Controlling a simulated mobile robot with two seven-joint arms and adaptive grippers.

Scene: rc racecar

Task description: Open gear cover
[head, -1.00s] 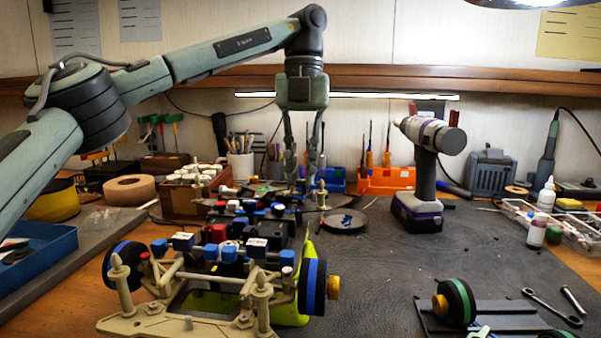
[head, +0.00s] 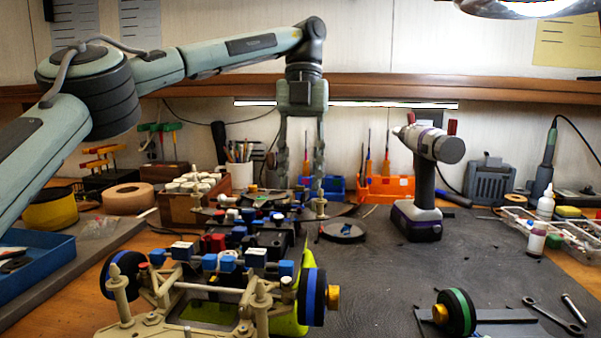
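The RC racecar chassis (head: 160,299) stands on the dark mat in the left half of the head view, with blue-banded wheels (head: 312,297) and blue, red and white blocks along its middle. My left gripper (head: 301,182) hangs down over the far end of the car. Its two fingers are spread, with nothing seen between them. I cannot tell whether the fingertips touch anything. The gear cover cannot be told apart among the small dark parts at the far end. My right gripper is not in view.
A cordless drill (head: 424,180) stands right of the car, with a round dark dish (head: 343,232) between them. A loose wheel (head: 456,312) and wrenches lie front right. An orange bin (head: 388,189) is behind. The middle-right mat (head: 470,255) is mostly clear.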

